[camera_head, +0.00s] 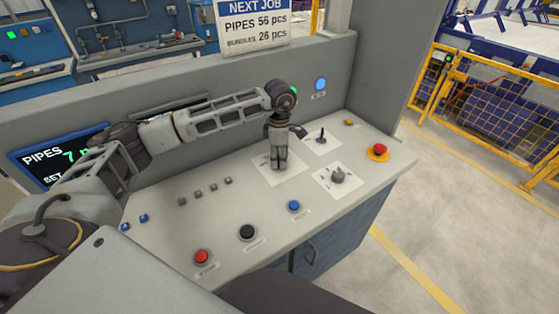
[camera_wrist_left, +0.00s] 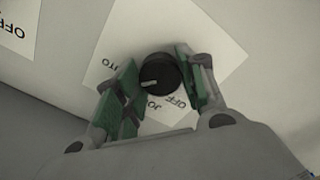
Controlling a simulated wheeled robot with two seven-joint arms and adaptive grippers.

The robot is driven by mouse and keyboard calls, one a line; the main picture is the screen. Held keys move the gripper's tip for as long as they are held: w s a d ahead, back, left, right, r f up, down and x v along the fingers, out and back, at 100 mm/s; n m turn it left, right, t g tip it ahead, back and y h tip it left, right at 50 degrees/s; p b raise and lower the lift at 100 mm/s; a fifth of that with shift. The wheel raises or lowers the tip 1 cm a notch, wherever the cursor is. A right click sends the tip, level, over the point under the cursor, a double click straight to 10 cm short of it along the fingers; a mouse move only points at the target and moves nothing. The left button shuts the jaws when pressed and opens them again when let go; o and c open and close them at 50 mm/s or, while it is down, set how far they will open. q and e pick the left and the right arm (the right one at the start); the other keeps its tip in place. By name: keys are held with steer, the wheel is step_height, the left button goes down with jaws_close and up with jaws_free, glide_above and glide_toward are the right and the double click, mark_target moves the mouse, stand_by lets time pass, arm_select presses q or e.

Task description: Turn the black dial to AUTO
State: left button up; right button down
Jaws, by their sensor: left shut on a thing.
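The black dial (camera_wrist_left: 160,74) is round, with a white pointer mark, and sits on a white label plate (camera_head: 292,180) on the grey console. In the left wrist view its mark points left and slightly down, near the left finger. "OFF" and partly covered "AUTO" and "JO" lettering show around it. My left gripper (camera_head: 278,166) points down over this plate and hides the dial in the head view. In the wrist view the green-padded fingers of my left gripper (camera_wrist_left: 160,82) are on both sides of the dial, shut on it. My right gripper is not in view.
A second dial (camera_head: 338,177) and a small lever (camera_head: 321,134) stand on plates to the right. A red mushroom button (camera_head: 379,150) is near the right end. Red (camera_head: 202,256), black (camera_head: 247,232) and blue (camera_head: 294,205) buttons line the front edge.

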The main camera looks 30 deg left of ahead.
arm_select(q)
steer(key=shift+m+b, duration=0.55)
steer(key=shift+m, duration=0.55)
steer(key=shift+m+b, duration=0.35)
steer(key=shift+m, duration=0.45)
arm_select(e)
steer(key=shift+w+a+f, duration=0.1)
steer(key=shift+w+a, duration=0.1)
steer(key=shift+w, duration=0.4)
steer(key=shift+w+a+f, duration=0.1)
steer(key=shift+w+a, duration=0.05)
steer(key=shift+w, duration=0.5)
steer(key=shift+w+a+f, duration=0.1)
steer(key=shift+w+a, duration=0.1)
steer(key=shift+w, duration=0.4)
arm_select(q)
steer(key=shift+r, duration=0.1)
steer(key=o, duration=1)
steer(key=shift+r, duration=5.95)
